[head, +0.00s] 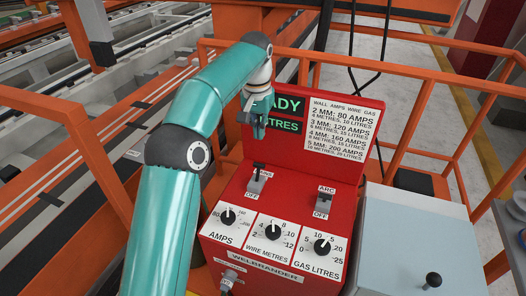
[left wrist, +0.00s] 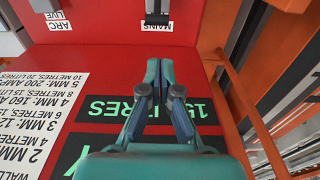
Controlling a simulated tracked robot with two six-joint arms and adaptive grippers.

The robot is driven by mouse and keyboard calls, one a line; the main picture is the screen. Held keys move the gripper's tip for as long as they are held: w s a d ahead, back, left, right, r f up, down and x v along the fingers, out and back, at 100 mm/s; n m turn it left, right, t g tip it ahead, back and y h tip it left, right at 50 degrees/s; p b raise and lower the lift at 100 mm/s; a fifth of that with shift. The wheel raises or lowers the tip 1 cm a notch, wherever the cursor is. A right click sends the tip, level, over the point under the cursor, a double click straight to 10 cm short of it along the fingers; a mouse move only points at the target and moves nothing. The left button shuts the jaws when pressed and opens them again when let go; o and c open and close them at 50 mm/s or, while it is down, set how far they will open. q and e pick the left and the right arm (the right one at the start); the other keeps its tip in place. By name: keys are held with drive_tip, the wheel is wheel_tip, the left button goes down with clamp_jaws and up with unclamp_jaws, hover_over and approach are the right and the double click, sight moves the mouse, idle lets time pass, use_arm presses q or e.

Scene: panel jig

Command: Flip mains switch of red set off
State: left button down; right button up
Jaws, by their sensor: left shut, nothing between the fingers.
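The red set (head: 230,207) stands in front of me, with dials on its lower panel. Its mains switch (head: 257,178) is at the upper left of the sloping panel; the black lever sits at the upper end, away from the OFF label below. In the left wrist view the mains switch (left wrist: 157,17) is at the top centre, its lever by the MAINS label. My left gripper (head: 259,134) is shut and empty, above and behind the switch, in front of the green display, and apart from the lever. The fingertips also show in the left wrist view (left wrist: 159,66). My right gripper is not in view.
The arc switch (head: 322,203) is to the right, its lever at the OFF end. Three knobs, including the amps knob (head: 228,217), sit below. A grey box (head: 415,235) with a black knob stands at the right. Orange rails (head: 455,85) surround the set.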

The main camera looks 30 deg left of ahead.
sight(258, 175)
use_arm(q)
drive_tip(key=shift+s+a+r, duration=0.1)
drive_tip(key=shift+s, duration=0.1)
drive_tip(key=f, duration=0.6)
drive_tip(key=f+b, duration=0.1)
drive_tip(key=f, duration=0.3)
drive_tip(key=shift+w+a, duration=0.1)
drive_tip(key=shift+w, duration=0.3)
